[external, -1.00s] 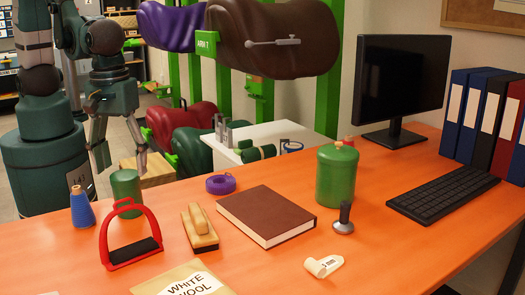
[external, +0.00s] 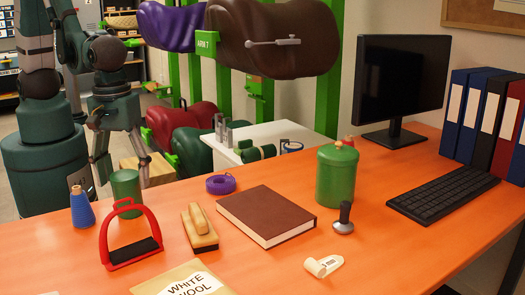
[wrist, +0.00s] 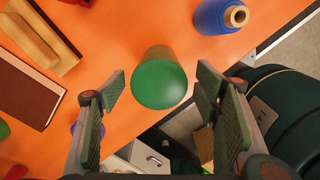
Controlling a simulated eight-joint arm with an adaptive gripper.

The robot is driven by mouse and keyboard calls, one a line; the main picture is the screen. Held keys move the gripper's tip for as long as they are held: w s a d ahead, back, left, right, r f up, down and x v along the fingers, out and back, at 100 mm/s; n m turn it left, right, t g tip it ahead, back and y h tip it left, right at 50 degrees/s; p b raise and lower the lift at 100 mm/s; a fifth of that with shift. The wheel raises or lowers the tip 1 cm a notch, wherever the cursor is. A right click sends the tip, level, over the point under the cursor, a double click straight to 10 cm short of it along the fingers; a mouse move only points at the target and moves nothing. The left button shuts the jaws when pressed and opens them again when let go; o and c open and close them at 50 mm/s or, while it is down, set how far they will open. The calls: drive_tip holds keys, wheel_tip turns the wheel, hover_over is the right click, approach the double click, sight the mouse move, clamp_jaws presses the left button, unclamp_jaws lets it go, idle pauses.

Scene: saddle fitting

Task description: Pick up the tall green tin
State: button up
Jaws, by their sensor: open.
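A plain green tin (external: 126,190) stands upright near the left end of the orange desk, beside a blue cone-shaped spool. A wider green tin with a lid and knob (external: 336,178) stands farther right, behind the brown book. My gripper (external: 122,160) is open at the desk's far edge, behind and above the plain tin. In the wrist view the plain tin's round top (wrist: 160,85) lies ahead, centred in the gap between the open fingers of my gripper (wrist: 160,92). No contact between fingers and tin shows.
The blue spool (external: 83,207) stands left of the plain tin, and a red stirrup (external: 103,245) stands in front. A wooden brush (external: 199,228), purple tape roll (external: 220,184) and brown book (external: 265,214) lie to the right. The monitor (external: 400,85) is far off.

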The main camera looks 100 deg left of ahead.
sight(127, 190)
drive_tip(key=shift+w+f+b, duration=0.1)
drive_tip(key=shift+f+b, duration=0.5)
drive_tip(key=shift+f, duration=1.4)
drive_tip(key=shift+c, duration=0.2)
drive_tip(key=c, duration=1.1)
